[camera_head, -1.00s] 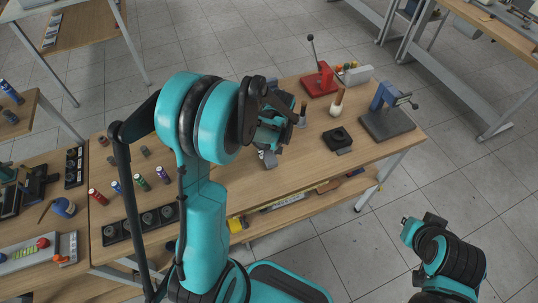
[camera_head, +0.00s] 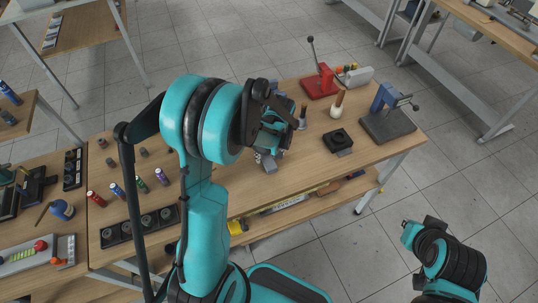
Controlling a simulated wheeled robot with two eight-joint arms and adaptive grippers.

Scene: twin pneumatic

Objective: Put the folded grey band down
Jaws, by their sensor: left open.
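My left gripper (camera_head: 272,146) is over the middle of the wooden workbench (camera_head: 300,185), mostly hidden behind my own teal arm. Its jaws are open. A small grey piece (camera_head: 268,162), which looks like the folded grey band, shows just below the gripper at the bench top. I cannot tell whether it touches the fingers. My right arm is at the lower right over the floor, away from the bench, and its gripper (camera_head: 409,232) is too unclear to read.
A red press (camera_head: 320,84) and a blue-grey press (camera_head: 387,122) stand at the right of the bench, with a black block (camera_head: 338,141) near them. Small cylinders and a black tray (camera_head: 140,226) are at the left. The bench front between is clear.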

